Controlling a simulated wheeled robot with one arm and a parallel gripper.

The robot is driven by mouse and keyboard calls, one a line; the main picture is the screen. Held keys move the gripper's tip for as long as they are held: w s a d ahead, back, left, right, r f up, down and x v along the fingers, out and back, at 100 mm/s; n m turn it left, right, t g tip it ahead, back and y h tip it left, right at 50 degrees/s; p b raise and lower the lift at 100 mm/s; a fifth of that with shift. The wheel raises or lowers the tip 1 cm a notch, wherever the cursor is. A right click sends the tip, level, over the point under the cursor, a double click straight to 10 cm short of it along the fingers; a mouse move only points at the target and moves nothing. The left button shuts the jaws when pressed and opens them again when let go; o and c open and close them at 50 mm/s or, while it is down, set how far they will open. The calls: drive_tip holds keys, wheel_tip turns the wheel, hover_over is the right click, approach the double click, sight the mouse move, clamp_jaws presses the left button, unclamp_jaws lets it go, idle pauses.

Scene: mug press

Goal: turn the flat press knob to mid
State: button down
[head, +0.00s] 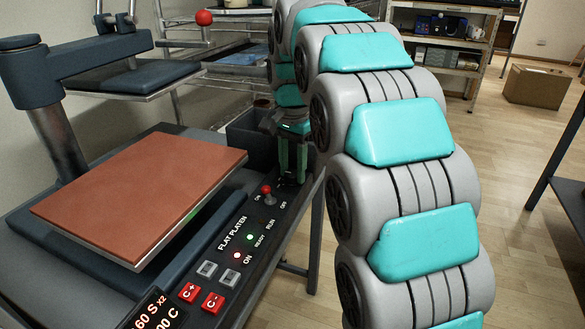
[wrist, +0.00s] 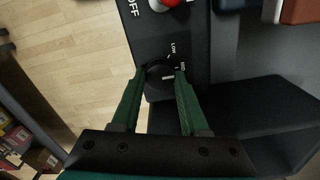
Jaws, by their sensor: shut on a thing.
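The flat press knob (wrist: 160,84) is a round black dial on the dark control panel (wrist: 160,35), seen in the wrist view between my fingertips. My gripper (wrist: 158,76) has its two green fingers closed on the knob's sides. A small white mark shows on the knob, and small white labels, one reading LOW, sit above and to its right. I cannot tell which label the knob points to. In the head view my gripper (head: 292,178) reaches down at the far end of the panel, and the knob is hidden there.
A red-tipped toggle switch (head: 266,191) with ON and OFF labels stands close to my gripper. The flat press platen (head: 145,190) with its brown top lies left of the panel. Open floor lies to the right.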

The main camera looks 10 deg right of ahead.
sight(293, 173)
drive_tip(key=shift+c, duration=2.1)
unclamp_jaws()
drive_tip(key=shift+r, duration=0.1)
drive_tip(key=shift+r, duration=3.8)
drive_tip(key=s+f+n, duration=0.3)
drive_tip(key=s+f, duration=0.3)
drive_tip(key=s, duration=0.5)
drive_tip(key=s+f+n+g, duration=0.1)
drive_tip(key=s+f+n, duration=0.3)
drive_tip(key=s+f, duration=0.3)
drive_tip(key=s+f+n, duration=0.3)
drive_tip(key=s+f, duration=0.4)
drive_tip(key=s, duration=1)
drive_tip(key=shift+s+g, duration=0.25)
drive_tip(key=shift+g, duration=0.15)
